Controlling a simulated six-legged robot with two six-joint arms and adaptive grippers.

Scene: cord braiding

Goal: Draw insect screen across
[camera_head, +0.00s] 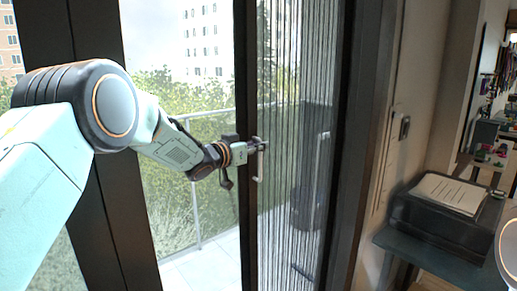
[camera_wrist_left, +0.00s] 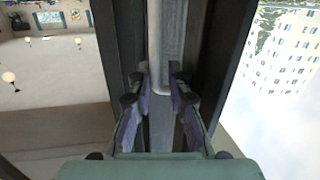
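The pleated insect screen (camera_head: 291,120) hangs in the right part of the balcony doorway, its thin vertical folds see-through. A dark upright bar (camera_head: 247,80) runs along its left edge, with a slim pale handle (camera_head: 259,168) on it. My left gripper (camera_head: 260,146) reaches in from the left at this handle. In the left wrist view, the grey handle (camera_wrist_left: 168,45) runs between the two fingers of my left gripper (camera_wrist_left: 160,88), which appear closed against both its sides. My right gripper is out of view; only part of my right arm shows at the right edge.
The doorway left of the screen is open onto a balcony with a railing (camera_head: 199,180). A dark door frame (camera_head: 350,150) stands to the right. Beyond it, a black box (camera_head: 440,222) with papers (camera_head: 449,193) rests on a dark table.

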